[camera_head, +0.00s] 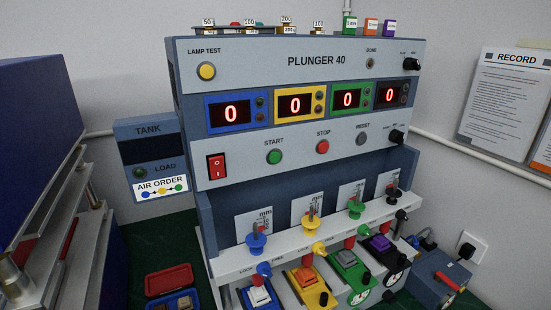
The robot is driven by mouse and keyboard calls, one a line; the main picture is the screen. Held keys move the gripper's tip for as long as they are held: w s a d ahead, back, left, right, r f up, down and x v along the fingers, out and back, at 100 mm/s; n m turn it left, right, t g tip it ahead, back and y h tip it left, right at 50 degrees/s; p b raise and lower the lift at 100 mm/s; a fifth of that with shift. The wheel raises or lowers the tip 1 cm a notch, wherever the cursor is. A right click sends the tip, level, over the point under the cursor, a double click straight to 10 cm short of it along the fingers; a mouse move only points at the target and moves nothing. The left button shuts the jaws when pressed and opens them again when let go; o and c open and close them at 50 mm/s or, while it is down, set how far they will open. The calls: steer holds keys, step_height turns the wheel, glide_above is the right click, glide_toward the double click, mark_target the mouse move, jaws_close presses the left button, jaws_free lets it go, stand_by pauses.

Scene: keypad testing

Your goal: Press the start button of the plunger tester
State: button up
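The plunger tester (300,165) is a blue-grey machine with a white front panel marked PLUNGER 40, in the middle of the head view. Its green START button (274,157) sits on the lower part of the panel, under its label. To its right are a red STOP button (322,147) and a grey RESET button (362,138). My gripper is not in view.
A red rocker switch (216,167) and a yellow lamp test button (207,71) are on the panel. Coloured plunger stations line the machine's lower front. A TANK box (147,150) hangs at left. A blue box (440,278) stands at right.

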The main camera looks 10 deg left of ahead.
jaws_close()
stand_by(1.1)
